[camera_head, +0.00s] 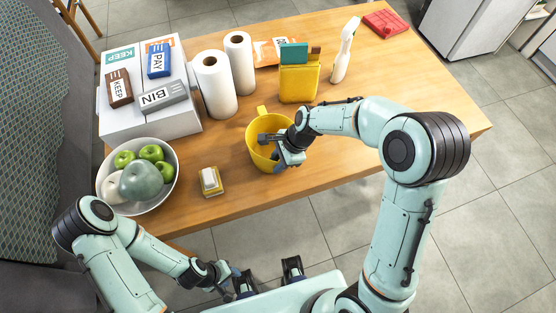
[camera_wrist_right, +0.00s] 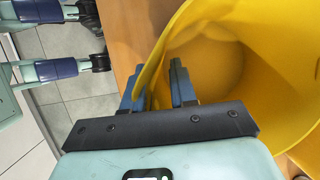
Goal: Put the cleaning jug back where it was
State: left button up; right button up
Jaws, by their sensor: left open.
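The cleaning jug is the yellow vessel (camera_head: 254,151) near the front edge of the table, with its handle at the far side. Its open mouth and inner wall fill much of the right wrist view (camera_wrist_right: 215,70). My right gripper (camera_head: 275,150) is at its rim. In the right wrist view the fingers (camera_wrist_right: 158,88) straddle the wall, one inside and one outside. Whether they press on it I cannot tell. My left gripper (camera_head: 233,279) is open and empty, low in front of the table.
A sponge on a yellow dish (camera_head: 218,191) and a fruit bowl (camera_head: 167,192) lie left of the jug. Paper rolls (camera_head: 216,90), a yellow caddy (camera_head: 298,85) and a white spray bottle (camera_head: 343,58) stand behind. The table's right part (camera_head: 430,105) is clear.

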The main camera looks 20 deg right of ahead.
pick_arm(q)
jog(key=shift+r, duration=0.1)
pick_arm(e)
jog(key=shift+r, duration=0.15)
jog(key=shift+r, duration=0.3)
pick_arm(q)
jog(key=shift+w+r+p, duration=0.3)
jog(key=shift+r+p, duration=0.2)
jog(key=shift+r, duration=0.05)
jog(key=shift+w+r+p, duration=0.3)
jog(key=shift+r+p, duration=0.15)
jog(key=shift+r, duration=0.1)
pick_arm(e)
jog(key=v, duration=1.1)
jog(key=shift+r, duration=0.25)
jog(key=shift+d, duration=0.1)
